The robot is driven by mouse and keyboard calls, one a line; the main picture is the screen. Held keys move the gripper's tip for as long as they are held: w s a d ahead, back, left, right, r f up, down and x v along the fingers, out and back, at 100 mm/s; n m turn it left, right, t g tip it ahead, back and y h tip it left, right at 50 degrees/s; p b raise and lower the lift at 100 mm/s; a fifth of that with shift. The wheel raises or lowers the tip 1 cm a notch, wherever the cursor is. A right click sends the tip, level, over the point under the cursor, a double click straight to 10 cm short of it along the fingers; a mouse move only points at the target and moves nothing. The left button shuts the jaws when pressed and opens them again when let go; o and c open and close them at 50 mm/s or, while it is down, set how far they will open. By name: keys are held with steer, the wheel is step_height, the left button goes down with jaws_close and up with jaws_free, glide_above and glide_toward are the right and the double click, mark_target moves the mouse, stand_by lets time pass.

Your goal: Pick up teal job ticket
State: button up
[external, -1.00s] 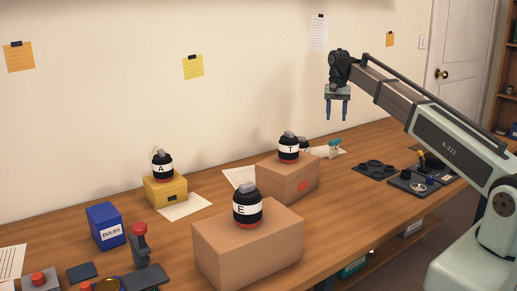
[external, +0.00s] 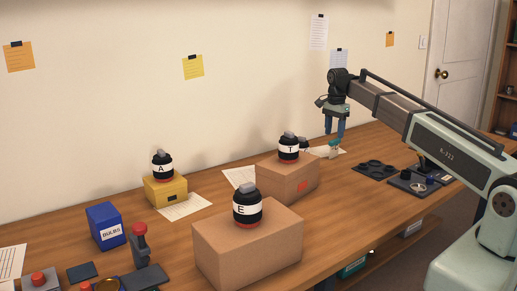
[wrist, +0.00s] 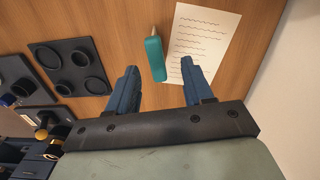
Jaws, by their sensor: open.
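The teal job ticket (wrist: 155,58) shows in the wrist view as a narrow teal piece with a pale tip, beside a written white sheet (wrist: 203,38). In the external view the ticket (external: 334,145) is small, at the back of the bench, partly overlapped by my fingers. My gripper (external: 334,133) points down just above it. In the wrist view my gripper (wrist: 159,68) is open and empty, with the ticket between and slightly beyond the two blue fingertips. The remaining height above it is hard to tell.
A dark tray with round recesses (external: 374,170) lies right of the ticket. A cardboard box (external: 290,184) carrying a black jar marked T (external: 289,150) stands to the left. The wall is close behind. Bare wood surrounds the ticket on its tray side.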

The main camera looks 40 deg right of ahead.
mark_target(335, 140)
steer(key=shift+s+f, duration=0.2)
steer(key=shift+f, duration=3.45)
jaws_close()
